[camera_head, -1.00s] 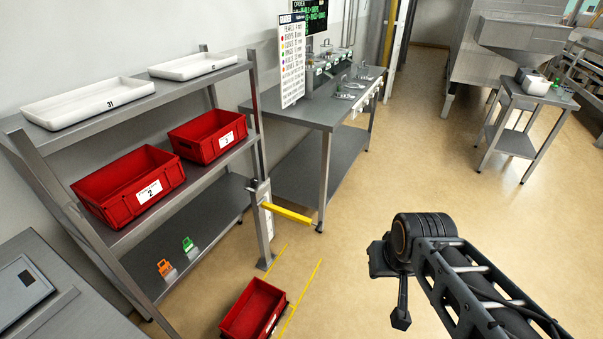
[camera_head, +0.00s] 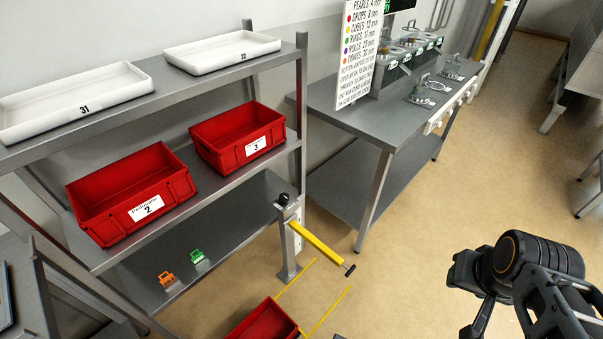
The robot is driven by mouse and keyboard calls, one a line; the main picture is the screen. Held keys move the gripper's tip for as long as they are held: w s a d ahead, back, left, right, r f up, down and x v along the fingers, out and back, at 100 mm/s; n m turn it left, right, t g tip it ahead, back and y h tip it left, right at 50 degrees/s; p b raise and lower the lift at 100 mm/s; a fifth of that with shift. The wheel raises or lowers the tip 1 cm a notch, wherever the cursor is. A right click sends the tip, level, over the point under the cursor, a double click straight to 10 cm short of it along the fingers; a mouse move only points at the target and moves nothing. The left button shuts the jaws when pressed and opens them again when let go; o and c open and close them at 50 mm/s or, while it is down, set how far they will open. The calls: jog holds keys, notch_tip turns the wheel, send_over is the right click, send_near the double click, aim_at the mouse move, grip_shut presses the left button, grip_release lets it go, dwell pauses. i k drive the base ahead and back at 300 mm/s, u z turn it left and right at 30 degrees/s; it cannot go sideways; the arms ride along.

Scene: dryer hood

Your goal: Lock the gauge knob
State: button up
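A short grey post (camera_head: 290,243) stands at the front right corner of the shelf rack. A black knob (camera_head: 283,199) sits at its top, and a yellow bar (camera_head: 318,246) with a dark tip sticks out from it to the right. I take this to be the gauge and its knob; whether the knob is locked cannot be told. My gripper (camera_head: 476,318) is at the lower right, well apart from the post, partly hidden by my wrist and cut by the picture's bottom edge. Its opening cannot be made out.
The rack holds white trays (camera_head: 222,52) and red bins (camera_head: 236,138). Orange (camera_head: 167,279) and green (camera_head: 198,257) clips lie on its low shelf. A red bin (camera_head: 262,327) stands on the floor between yellow lines. A grey workbench (camera_head: 352,118) stands behind. Floor is clear right of the post.

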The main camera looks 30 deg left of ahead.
aim_at(284, 197)
jog(key=i, duration=1.35)
jog(key=u, duration=2.75)
